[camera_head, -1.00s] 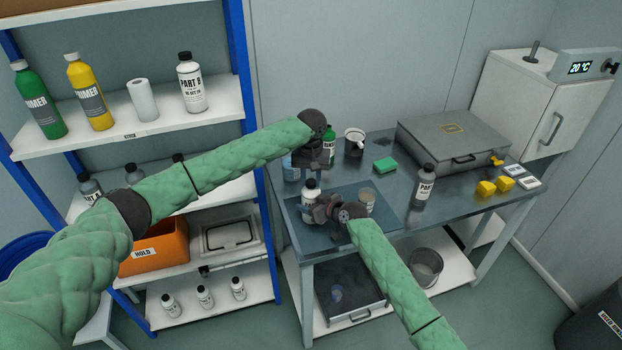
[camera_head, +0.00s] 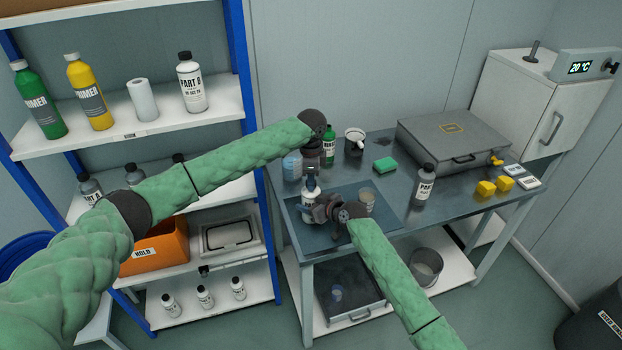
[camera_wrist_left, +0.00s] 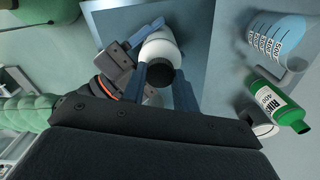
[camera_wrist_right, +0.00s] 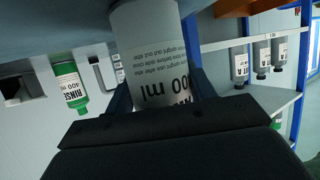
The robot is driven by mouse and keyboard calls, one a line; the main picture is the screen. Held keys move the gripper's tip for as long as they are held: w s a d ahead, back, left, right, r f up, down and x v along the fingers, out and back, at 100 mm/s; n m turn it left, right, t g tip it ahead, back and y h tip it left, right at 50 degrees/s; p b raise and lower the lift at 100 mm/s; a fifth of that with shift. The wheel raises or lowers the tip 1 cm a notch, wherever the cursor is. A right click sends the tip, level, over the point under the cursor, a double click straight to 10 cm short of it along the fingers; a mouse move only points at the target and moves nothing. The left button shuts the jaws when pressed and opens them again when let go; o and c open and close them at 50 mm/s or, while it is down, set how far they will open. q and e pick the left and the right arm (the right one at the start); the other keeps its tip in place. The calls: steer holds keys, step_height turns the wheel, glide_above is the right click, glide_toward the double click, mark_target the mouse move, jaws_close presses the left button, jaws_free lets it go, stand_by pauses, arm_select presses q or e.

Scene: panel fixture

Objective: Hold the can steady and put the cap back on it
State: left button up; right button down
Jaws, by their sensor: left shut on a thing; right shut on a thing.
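The can is a small white bottle (camera_head: 309,198) standing on the dark mat at the left of the bench. In the right wrist view its printed white body (camera_wrist_right: 155,60) sits between the fingers of my right gripper (camera_wrist_right: 160,95), which is shut on it low from the front. My left gripper (camera_head: 311,172) is directly above the can. In the left wrist view its blue fingers (camera_wrist_left: 164,75) are shut on the black cap (camera_wrist_left: 160,74), which lies over the can's white top (camera_wrist_left: 158,47). I cannot tell whether the cap is threaded on.
Close behind are a green rinse bottle (camera_head: 329,146) and a clear measuring beaker (camera_head: 292,167). A small cup (camera_head: 366,197) stands right of the can. A Part A bottle (camera_head: 423,186), green sponge (camera_head: 385,165) and grey case (camera_head: 452,140) are farther right.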

arm_select(q)
steer(key=m, duration=0.5)
steer(key=shift+w+a+m, duration=0.1)
steer(key=shift+m, duration=0.3)
steer(key=m, duration=0.4)
steer(key=o, duration=1.1)
steer(key=shift+r, duration=2.25)
steer(key=shift+f, duration=0.1)
steer(key=shift+c, duration=0.4)
